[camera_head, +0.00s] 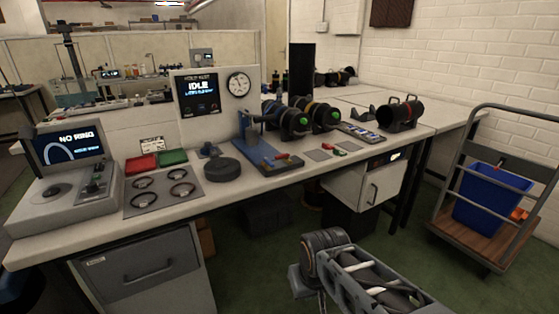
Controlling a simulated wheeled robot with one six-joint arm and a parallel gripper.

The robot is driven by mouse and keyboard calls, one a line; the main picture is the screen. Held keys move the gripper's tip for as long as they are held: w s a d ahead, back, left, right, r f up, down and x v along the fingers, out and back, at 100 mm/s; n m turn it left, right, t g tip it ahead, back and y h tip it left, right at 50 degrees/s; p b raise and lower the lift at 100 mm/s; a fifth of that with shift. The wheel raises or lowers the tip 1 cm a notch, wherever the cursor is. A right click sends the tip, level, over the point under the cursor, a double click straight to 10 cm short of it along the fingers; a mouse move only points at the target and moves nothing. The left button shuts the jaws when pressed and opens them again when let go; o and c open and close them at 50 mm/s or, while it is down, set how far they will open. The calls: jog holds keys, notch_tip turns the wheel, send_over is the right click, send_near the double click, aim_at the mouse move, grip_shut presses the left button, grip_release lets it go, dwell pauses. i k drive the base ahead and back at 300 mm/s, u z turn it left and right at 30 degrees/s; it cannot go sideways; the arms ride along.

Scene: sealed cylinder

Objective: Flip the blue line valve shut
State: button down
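A blue-based fixture (262,157) stands on the bench near the middle, with a blue upright at its left end. My arm is low in front of the bench, apart from these things. Its fingertips cannot be made out.
A screen reading IDLE (197,95) and a round gauge (239,86) stand behind. A NO RING machine (68,146), a mat with several rings (163,189) and red and green trays are on the left. A trolley (478,235) with a blue bin stands right. Green floor is open between.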

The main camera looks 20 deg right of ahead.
aim_at(267, 162)
jog(key=u, duration=1.05)
jog(key=i, duration=0.65)
jog(key=z, duration=0.9)
